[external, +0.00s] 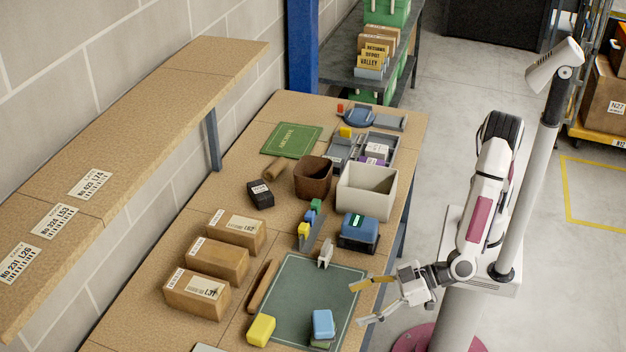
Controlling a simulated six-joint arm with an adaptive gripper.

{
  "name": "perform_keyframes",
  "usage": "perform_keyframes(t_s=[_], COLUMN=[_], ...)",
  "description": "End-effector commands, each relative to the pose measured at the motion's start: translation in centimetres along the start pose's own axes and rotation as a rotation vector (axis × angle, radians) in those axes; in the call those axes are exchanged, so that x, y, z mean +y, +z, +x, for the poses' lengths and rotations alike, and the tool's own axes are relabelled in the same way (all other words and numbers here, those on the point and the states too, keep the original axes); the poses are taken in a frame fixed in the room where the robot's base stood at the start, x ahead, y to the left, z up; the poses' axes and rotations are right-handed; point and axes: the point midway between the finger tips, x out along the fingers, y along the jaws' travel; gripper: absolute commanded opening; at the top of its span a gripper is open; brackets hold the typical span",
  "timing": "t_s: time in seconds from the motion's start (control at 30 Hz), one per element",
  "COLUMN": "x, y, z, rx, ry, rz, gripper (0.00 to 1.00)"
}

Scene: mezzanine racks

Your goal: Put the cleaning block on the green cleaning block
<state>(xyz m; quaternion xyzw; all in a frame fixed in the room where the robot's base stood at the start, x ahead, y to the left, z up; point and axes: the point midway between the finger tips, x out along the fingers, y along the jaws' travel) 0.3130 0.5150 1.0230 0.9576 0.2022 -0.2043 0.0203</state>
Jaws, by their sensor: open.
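A blue cleaning block (323,322) is at the front of the dark green mat (300,290). A green cleaning block (320,343) shows just below it, mostly hidden; the blue block appears to rest on it, though the contact is hard to see. A yellow block (261,330) lies at the mat's left front corner. My gripper (356,304) is open and empty, with its two yellow-tipped fingers apart, to the right of the blue block near the mat's right edge. It appears clear of the blocks.
Several cardboard boxes (217,258) line the left side. A wooden bar (263,285) lies along the mat's left edge. A small white item (325,253) stands at the mat's back edge. A blue device (359,229) and a cream bin (366,193) stand farther back. The mat's middle is clear.

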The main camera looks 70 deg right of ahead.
Motion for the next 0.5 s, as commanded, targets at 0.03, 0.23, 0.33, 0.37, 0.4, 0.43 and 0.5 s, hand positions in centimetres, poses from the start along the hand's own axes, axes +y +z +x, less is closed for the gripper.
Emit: perform_keyframes(t_s=[0.03,0.23,0.33,0.37,0.4,0.43,0.5], x=[0.6,3.2,4.9,5.5,6.3,6.8,8.2], y=[-0.9,-4.5,-6.4,-7.0,-7.6,-8.1,-9.2], z=[0.3,1.3,1.4,1.4,1.4,1.3,1.0], rx=[-0.005,-0.041,-0.060,-0.065,-0.073,-0.079,-0.091], ry=[-0.009,-0.072,-0.105,-0.114,-0.126,-0.134,-0.152], rz=[0.018,0.089,0.121,0.129,0.138,0.145,0.159], gripper=[0.72,0.72,0.72,0.72,0.72,0.72,0.72])
